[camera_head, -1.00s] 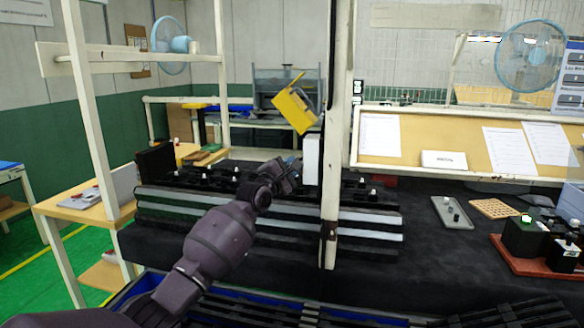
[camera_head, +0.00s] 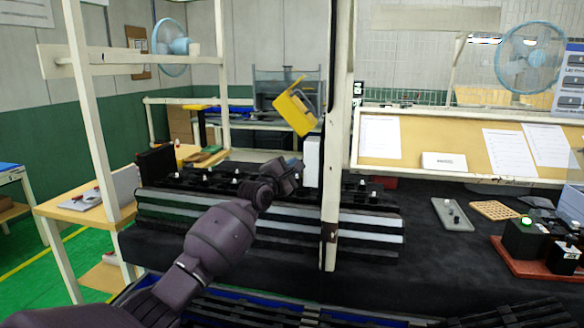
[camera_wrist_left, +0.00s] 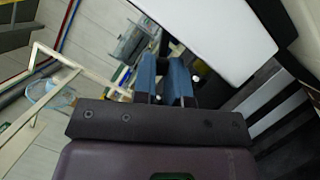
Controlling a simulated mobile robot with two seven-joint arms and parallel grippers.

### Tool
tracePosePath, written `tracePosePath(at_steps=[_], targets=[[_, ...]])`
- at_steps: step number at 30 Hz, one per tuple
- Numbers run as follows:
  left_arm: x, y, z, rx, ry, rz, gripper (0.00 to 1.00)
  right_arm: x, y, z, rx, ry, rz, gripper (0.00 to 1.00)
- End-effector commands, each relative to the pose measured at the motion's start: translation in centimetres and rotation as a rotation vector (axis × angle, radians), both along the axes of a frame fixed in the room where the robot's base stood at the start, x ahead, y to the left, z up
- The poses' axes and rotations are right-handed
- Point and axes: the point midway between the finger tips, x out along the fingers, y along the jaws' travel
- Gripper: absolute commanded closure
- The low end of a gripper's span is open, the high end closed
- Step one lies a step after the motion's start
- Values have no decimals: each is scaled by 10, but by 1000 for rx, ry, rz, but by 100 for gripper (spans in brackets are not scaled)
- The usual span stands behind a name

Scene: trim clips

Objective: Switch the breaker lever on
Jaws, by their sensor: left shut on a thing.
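My left gripper (camera_head: 294,166) is at the black rail (camera_head: 210,178), just left of a white upright panel (camera_head: 312,160). In the left wrist view its two blue fingers (camera_wrist_left: 166,80) are close together. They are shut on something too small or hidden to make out. The white panel (camera_wrist_left: 215,35) fills the upper right of that view, beside the fingers. I cannot clearly pick out a breaker lever. Black control boxes (camera_head: 524,240), one with a green-lit top, stand on a red base at the right, away from the gripper. My right gripper is not in view.
A cream post (camera_head: 335,150) stands right of my left gripper. A tilted yellow part (camera_head: 295,108) shows above it. A grey tray (camera_head: 453,213) and a tan perforated board (camera_head: 495,209) lie on the dark bench. Bench room is clear in front of them.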

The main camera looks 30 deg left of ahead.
Motion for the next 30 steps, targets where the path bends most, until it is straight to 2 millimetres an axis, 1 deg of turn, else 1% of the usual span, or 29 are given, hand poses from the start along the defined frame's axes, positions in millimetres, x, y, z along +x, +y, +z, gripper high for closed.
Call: tracePosePath(at_steps=[8, 12, 16, 19, 21, 27, 30], targets=[[-1, 4, 14, 181, 49, 0, 100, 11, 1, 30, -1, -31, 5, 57], [-2, 6, 21, 307, 81, 0, 100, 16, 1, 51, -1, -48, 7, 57], [-2, 6, 28, 427, 114, 0, 100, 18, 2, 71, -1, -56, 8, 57], [-2, 6, 32, 519, 138, -1, 100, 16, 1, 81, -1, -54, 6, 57], [-1, 5, 34, 580, 155, -2, 100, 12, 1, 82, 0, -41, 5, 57], [-1, 3, 41, 743, 195, -2, 100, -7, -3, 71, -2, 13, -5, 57], [-1, 2, 44, 809, 212, -2, 100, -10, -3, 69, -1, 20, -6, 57]])
